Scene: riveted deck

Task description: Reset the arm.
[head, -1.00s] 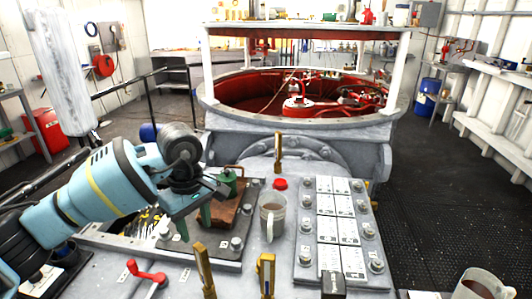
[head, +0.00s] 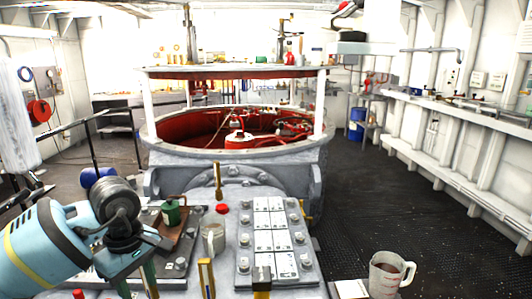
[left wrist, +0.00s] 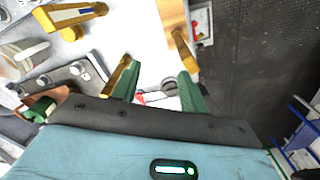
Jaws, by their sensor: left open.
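My left arm (head: 40,255) comes in from the left, a light blue arm with a dark wrist joint. Its gripper (head: 137,284) has green fingers and hangs at the lower left, in front of the wooden board. In the left wrist view the gripper (left wrist: 158,82) is open, with its two green fingers apart. I see nothing held between them. My right gripper is not in view.
A green pot (head: 172,213) stands on a brown board. A clear mug (head: 213,238), brass levers (head: 206,278) and a panel of white plates (head: 272,228) are on the deck. A measuring jug (head: 388,272) stands at lower right. Dark floor (head: 400,190) is clear at right.

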